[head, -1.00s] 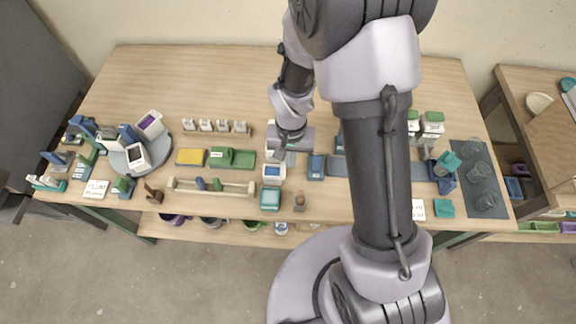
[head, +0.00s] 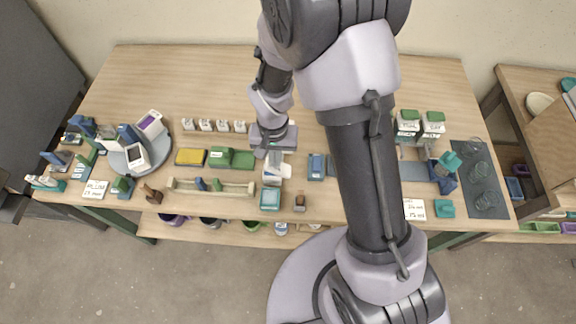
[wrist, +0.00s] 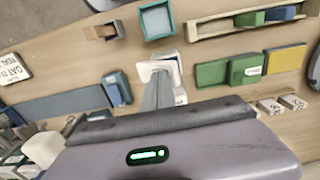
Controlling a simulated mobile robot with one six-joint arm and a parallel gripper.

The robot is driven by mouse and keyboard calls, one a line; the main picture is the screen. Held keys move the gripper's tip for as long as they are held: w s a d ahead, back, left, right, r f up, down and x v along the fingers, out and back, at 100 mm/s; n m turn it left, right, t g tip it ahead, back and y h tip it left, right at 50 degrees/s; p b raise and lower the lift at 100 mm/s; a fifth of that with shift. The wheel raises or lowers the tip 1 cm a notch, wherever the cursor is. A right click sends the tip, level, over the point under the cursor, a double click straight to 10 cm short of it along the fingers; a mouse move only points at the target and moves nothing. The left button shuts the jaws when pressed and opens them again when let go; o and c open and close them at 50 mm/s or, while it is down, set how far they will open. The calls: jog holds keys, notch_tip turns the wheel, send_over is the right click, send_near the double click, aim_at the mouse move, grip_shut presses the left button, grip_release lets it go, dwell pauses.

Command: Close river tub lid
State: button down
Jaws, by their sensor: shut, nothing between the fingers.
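A small white tub (head: 271,180) stands mid-table, and a white flap that looks like its lid (head: 284,170) is tilted over it. No label on it is readable, so I cannot tell that it is the river tub. My gripper (head: 273,158) is shut and empty, pointing down just behind the tub. In the wrist view, my gripper (wrist: 157,78) reaches to the white lid (wrist: 172,69) and covers part of it. I cannot tell whether they touch. The tub's inside is mostly hidden.
A teal open box (head: 270,199) stands in front of the tub. A blue box (head: 316,167) is to the right, a green box (head: 232,157) and yellow block (head: 190,156) to the left. A wooden rack (head: 211,187) lies front left. The table's back is clear.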

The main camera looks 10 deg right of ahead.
dwell(0.3)
notch_tip(320, 180, up, 7)
jog(key=p, duration=0.5)
jog(key=shift+s+d, duration=0.2)
jog(key=shift+d, duration=0.25)
